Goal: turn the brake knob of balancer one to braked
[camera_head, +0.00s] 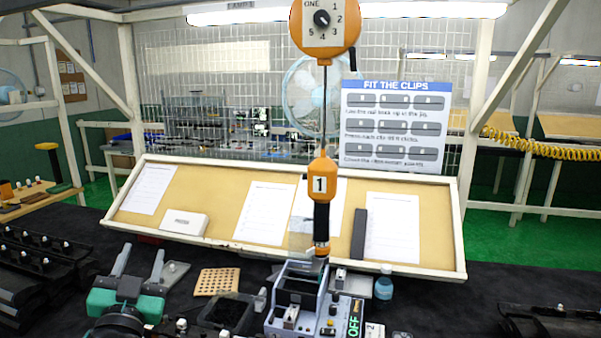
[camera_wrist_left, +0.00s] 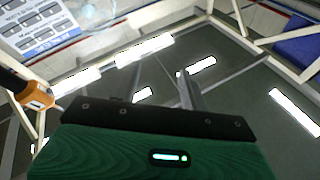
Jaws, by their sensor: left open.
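Balancer one (camera_head: 323,40) is the orange housing at the top centre of the head view, partly cut off by the frame's upper edge. Its round black knob (camera_head: 322,18) sits on a pale dial plate marked ONE, with numbers 1 to 5 around it. I cannot tell its exact setting. A cable runs down to an orange block (camera_head: 320,185) labelled 1, above a black tool. My left gripper (camera_head: 141,250) is low at the left, fingers apart and empty, well below the knob. In the left wrist view its fingers (camera_wrist_left: 160,72) point at the ceiling. My right gripper is not in view.
A slanted board (camera_head: 215,190) with paper sheets stands behind the dark bench. A grey fixture (camera_head: 300,295) with an OFF sign stands under the hanging tool. A bottle (camera_head: 383,285) is beside it. A FIT THE CLIPS sign (camera_head: 395,125) hangs on the mesh, right of the cable.

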